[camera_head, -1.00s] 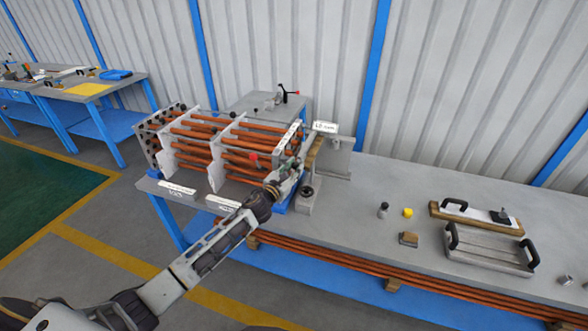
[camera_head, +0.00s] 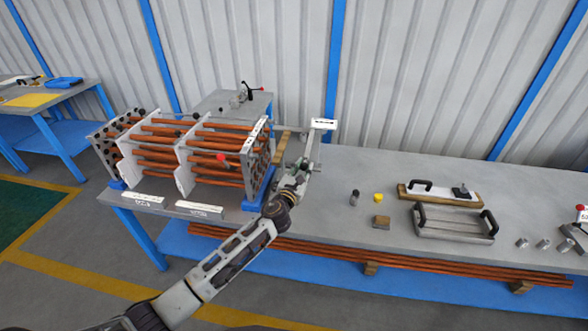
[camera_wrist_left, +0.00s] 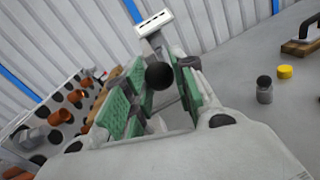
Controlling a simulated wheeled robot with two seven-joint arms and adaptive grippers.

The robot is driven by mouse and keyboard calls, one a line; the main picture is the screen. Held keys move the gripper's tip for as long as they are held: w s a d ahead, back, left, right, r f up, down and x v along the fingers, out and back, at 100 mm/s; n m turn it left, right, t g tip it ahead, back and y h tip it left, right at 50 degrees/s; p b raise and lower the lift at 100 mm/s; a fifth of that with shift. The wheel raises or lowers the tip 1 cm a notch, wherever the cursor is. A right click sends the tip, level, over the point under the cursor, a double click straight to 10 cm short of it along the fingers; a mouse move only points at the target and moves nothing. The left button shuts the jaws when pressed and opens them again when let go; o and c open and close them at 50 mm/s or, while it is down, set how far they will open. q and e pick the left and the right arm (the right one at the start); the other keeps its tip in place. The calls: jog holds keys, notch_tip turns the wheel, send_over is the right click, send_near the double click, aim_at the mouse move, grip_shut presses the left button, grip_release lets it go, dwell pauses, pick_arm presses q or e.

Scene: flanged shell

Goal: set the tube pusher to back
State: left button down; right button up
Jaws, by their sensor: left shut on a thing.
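The tube pusher, a grey upright carriage with a white label plate (camera_head: 323,124) on top, stands just right of the flanged shell's end plate (camera_head: 258,165). The plate also shows in the wrist view (camera_wrist_left: 153,22). My left gripper (camera_head: 300,170) is at the pusher's near side. In the wrist view its green-padded fingers (camera_wrist_left: 155,95) are shut on the pusher's handle, with the black ball knob (camera_wrist_left: 159,76) showing between them. The part gripped below the knob is partly hidden. The copper tubes (camera_head: 210,140) lie in the shell, left of the gripper. My right gripper is not in view.
A dark-topped cylinder (camera_head: 354,198), a yellow cap (camera_head: 378,198) and a small brown block (camera_head: 381,222) lie on the bench to the right. Beyond them are a black-handled tray (camera_head: 455,224) and a handled board (camera_head: 438,194). Bare bench lies right of the pusher.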

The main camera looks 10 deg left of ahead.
pick_arm(q)
jog(key=shift+s+d, duration=0.1)
jog(key=shift+d, duration=0.1)
jog(key=c, duration=1.1)
grip_release()
jog(key=shift+d, duration=0.15)
jog(key=shift+c, duration=0.2)
jog(key=shift+a, duration=0.2)
jog(key=shift+s, duration=0.1)
jog(key=v, duration=1.1)
jog(key=shift+s, duration=0.35)
jog(key=shift+f, duration=0.1)
